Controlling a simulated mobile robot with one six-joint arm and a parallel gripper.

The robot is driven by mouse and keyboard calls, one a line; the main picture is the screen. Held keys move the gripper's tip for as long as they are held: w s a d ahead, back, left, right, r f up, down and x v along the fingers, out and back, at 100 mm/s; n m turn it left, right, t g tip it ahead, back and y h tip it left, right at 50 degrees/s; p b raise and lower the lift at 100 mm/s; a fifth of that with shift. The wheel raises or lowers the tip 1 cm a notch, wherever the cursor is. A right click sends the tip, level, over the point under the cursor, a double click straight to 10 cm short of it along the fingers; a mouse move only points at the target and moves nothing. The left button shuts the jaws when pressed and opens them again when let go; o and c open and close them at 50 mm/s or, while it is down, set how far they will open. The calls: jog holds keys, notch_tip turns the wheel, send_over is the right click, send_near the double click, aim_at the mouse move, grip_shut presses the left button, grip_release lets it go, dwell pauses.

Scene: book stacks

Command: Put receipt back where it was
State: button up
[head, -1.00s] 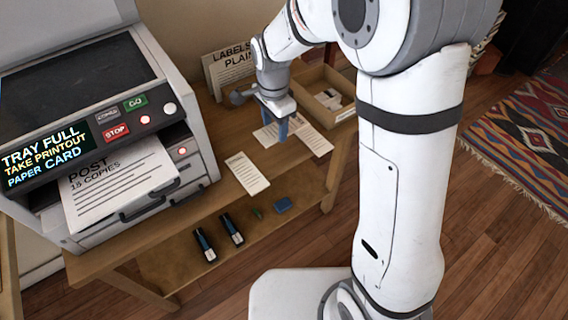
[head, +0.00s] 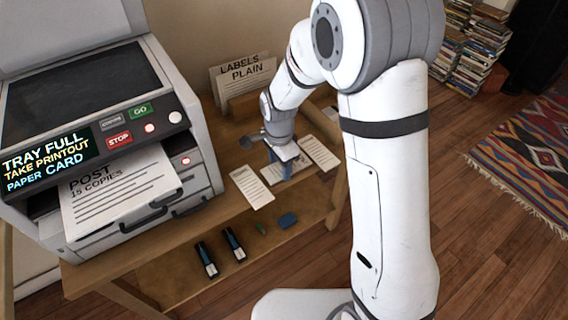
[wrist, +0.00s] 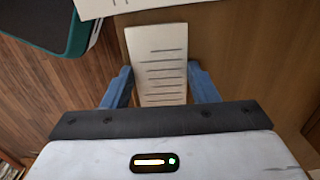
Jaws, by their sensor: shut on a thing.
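My gripper (head: 287,170) is shut on a pale paper slip with dark printed lines, the receipt (wrist: 158,62), low over the front part of the wooden table. In the wrist view the slip lies between the two blue fingers. In the head view its pale edge (head: 272,174) shows beside the fingers, the rest partly hidden by them. I cannot tell whether it touches the table. A similar lined slip (head: 251,187) lies left of my gripper, and another (head: 319,153) lies to its right.
The printer (head: 110,130) with a POST printout (head: 118,192) fills the left. A LABELS PLAIN card (head: 243,78) stands at the back. My arm hides part of the table's right side.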

aim_at(280, 169)
jog(key=shift+f, duration=0.1)
jog(key=o, duration=1)
notch_tip(280, 169, up, 12)
jog(key=p, duration=0.2)
jog(key=shift+r, duration=0.2)
